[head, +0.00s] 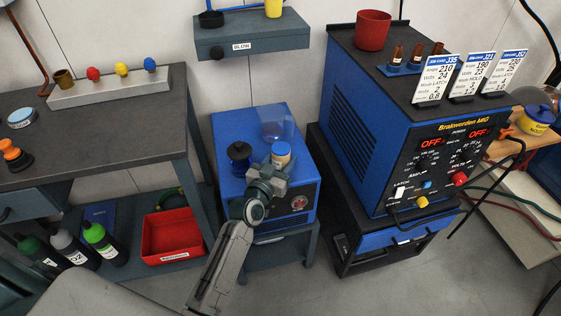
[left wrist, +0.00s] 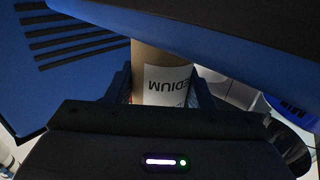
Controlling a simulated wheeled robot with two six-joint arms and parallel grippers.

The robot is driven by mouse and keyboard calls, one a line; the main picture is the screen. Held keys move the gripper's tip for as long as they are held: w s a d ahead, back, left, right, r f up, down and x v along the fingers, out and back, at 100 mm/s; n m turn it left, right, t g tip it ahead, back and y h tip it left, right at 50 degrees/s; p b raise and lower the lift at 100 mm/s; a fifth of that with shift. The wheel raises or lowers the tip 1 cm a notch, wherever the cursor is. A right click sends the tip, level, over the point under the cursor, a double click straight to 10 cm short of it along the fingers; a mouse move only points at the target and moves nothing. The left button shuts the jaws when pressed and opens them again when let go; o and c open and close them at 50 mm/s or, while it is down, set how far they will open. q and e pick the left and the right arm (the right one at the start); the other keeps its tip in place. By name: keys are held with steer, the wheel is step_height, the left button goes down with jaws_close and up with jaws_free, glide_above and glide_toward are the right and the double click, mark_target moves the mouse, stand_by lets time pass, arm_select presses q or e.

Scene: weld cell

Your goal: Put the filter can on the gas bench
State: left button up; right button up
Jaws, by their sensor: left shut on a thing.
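My left gripper (head: 275,172) is shut on a small tan-topped can (head: 281,153) with a blue and white band, which I take for the filter can. It is at the top of the blue machine (head: 228,124); I cannot tell whether it touches that top. In the left wrist view the tan can (left wrist: 150,60) is between the fingers, with an upside-down label reading "MEDIUM". A dark-topped bench (head: 110,120) stands at the left with a rail of coloured knobs (head: 110,86); no label shows that it is the gas bench. My right gripper is not in view.
A large blue welder (head: 356,120) rises at the right. A wall shelf (head: 250,38) hangs above.

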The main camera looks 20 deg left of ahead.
arm_select(q)
steer(key=shift+f, duration=0.1)
steer(key=o, duration=1)
